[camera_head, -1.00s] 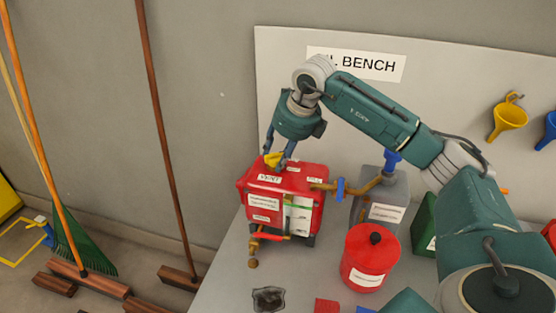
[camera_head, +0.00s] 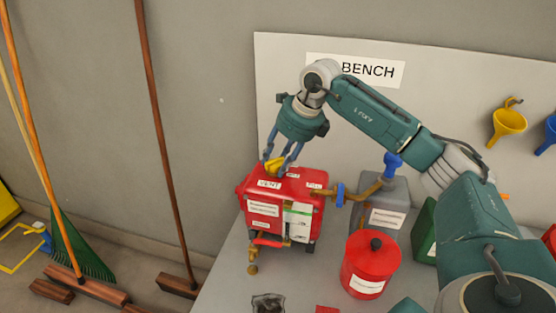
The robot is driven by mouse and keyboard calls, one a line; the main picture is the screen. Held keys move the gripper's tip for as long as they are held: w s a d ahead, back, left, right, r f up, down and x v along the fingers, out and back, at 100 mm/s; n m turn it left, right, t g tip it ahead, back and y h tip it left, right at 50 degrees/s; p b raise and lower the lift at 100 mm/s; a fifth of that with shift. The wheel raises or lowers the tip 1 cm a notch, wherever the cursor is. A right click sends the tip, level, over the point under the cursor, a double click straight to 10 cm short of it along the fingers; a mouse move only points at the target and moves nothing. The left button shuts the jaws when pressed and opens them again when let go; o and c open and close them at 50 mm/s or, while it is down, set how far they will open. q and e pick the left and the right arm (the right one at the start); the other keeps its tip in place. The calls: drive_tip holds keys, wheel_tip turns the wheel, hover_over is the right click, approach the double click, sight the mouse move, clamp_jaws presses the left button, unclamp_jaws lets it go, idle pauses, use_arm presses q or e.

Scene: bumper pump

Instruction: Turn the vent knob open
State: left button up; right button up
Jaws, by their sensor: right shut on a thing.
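The red pump box (camera_head: 265,200) stands on the grey bench at its far left part. A label reading VENT is on its top, and the yellow vent knob (camera_head: 274,166) stands just behind that label. My right gripper (camera_head: 282,164) reaches down from above and is shut on the yellow knob, its fingers on both sides of it. The fingers hide part of the knob. My left gripper is not in view.
A brass pipe with a blue valve (camera_head: 340,194) runs right from the box to a grey container (camera_head: 384,216). A red canister (camera_head: 366,266) stands in front. Brooms lean on the wall at left. Funnels (camera_head: 509,122) hang at right.

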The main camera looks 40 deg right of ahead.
drive_tip(key=o, duration=0.9)
drive_tip(key=shift+s+a+f, duration=0.1)
drive_tip(key=shift+r, duration=0.25)
drive_tip(key=v, duration=1.1)
drive_tip(key=shift+s+r, duration=0.2)
drive_tip(key=shift+r, duration=0.15)
